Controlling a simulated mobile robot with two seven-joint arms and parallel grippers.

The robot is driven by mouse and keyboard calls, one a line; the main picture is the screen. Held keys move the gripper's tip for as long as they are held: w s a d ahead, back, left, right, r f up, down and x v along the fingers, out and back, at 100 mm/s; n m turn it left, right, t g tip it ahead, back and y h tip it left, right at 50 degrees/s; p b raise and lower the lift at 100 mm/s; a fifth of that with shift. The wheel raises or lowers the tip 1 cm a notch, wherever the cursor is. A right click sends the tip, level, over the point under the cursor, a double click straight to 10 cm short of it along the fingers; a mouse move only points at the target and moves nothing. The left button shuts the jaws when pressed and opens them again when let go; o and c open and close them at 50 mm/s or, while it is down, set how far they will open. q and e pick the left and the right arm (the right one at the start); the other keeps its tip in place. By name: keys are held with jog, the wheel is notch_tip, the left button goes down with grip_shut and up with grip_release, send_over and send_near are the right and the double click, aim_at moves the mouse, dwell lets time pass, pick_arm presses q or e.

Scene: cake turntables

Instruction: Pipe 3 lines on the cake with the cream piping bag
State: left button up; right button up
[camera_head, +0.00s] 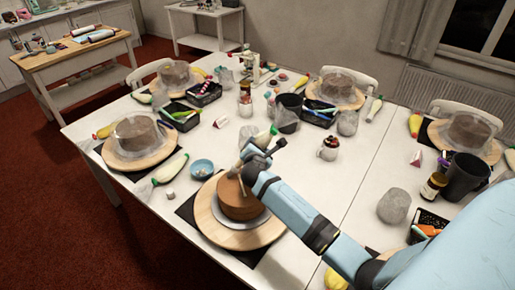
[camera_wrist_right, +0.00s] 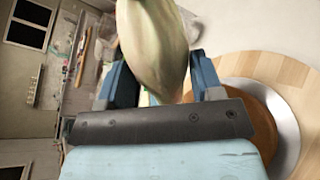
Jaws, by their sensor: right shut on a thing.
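The brown cake (camera_head: 239,204) sits on a silver plate (camera_head: 250,222) on a round wooden turntable (camera_head: 212,232) at the near edge of the table. My right gripper (camera_head: 252,158) is over the cake's top and hides part of it. In the right wrist view, my right gripper (camera_wrist_right: 163,82) is shut on the cream piping bag (camera_wrist_right: 152,40), a pale greenish-cream bag between its two blue fingers. The bag's tip is hidden behind the gripper, so I cannot tell whether it touches the cake. The cake (camera_wrist_right: 268,105) shows at the right there. My left gripper is out of view.
A blue bowl (camera_head: 202,168) and another piping bag (camera_head: 170,168) lie left of the cake. Several covered cakes on turntables stand around the white table (camera_head: 340,185). A dark cup (camera_head: 289,108), a jar (camera_head: 329,148) and a grey lump (camera_head: 394,206) stand behind and right.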

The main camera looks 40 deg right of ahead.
jog(key=shift+s+a+p, duration=0.25)
jog(key=shift+s+p, duration=0.1)
jog(key=shift+s, duration=0.25)
jog(key=shift+s+a+p, duration=0.2)
jog(key=shift+s+p, duration=0.1)
jog(key=shift+s, duration=0.25)
jog(key=s+a, duration=0.1)
jog(key=s, duration=0.4)
jog(key=s+a, duration=0.1)
jog(key=s, duration=0.1)
jog(key=shift+s+a+p, duration=0.25)
jog(key=shift+a+p, duration=0.05)
jog(key=shift+p, duration=0.05)
dwell(0.7)
jog(key=shift+o, duration=1.3)
jog(key=shift+r, duration=0.15)
